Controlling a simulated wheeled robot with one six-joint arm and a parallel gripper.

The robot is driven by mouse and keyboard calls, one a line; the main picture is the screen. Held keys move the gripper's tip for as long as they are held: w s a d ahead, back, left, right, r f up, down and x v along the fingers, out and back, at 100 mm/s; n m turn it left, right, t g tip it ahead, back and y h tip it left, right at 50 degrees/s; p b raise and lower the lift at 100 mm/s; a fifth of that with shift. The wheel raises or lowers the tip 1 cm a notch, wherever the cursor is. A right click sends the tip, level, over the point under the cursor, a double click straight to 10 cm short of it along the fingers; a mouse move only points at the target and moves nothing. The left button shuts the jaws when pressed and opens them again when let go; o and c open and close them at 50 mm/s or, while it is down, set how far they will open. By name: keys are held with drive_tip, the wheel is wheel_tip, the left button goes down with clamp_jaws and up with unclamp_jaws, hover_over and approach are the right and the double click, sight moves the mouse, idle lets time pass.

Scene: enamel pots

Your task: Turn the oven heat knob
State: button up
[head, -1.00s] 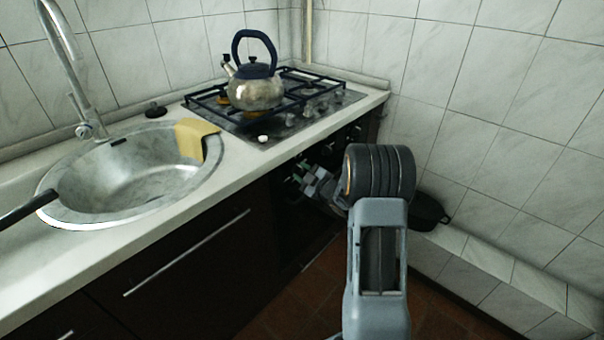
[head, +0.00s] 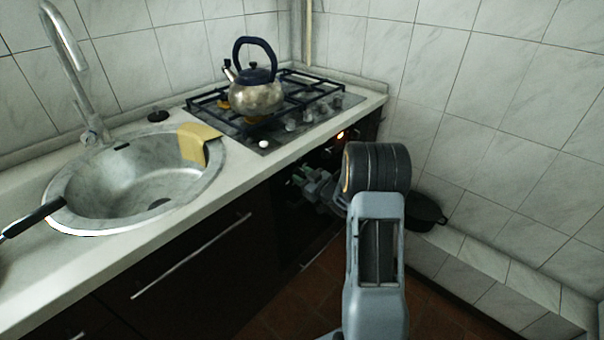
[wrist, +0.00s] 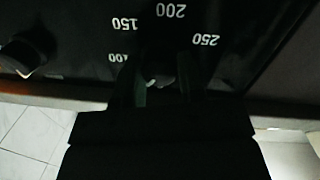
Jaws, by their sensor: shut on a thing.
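The oven heat knob (wrist: 160,78) shows in the wrist view as a small greyish part below the printed numbers 100, 150, 200 and 250 on the dark oven panel (wrist: 70,30). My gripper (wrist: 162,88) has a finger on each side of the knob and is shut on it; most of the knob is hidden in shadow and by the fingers. In the head view my gripper (head: 297,178) is at the dark oven front under the counter, partly covered by my arm. The knob cannot be made out there.
A second dark knob (wrist: 28,52) is at the left of the panel. An orange light (head: 340,134) glows on the oven front. Above are the hob with a kettle (head: 256,95), a sink (head: 85,190) and a yellow cloth (head: 194,146). A dark pan (head: 425,212) stands by the right wall.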

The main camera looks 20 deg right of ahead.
drive_tip(key=m+p, duration=0.3)
drive_tip(key=m, duration=0.2)
drive_tip(key=shift+r+g+p, duration=0.15)
drive_tip(key=shift+g+p, duration=0.15)
drive_tip(key=shift+p, duration=0.05)
drive_tip(key=shift+m+y+p, duration=0.4)
drive_tip(key=shift+m+p, duration=0.9)
drive_tip(key=shift+m, duration=0.7)
drive_tip(key=shift+f, duration=0.2)
drive_tip(key=o, duration=0.9)
drive_tip(key=shift+r, duration=0.1)
drive_tip(key=v, duration=1.4)
drive_tip(key=shift+w+r+p, duration=0.1)
drive_tip(key=shift+r+p, duration=0.1)
drive_tip(key=shift+p, duration=0.1)
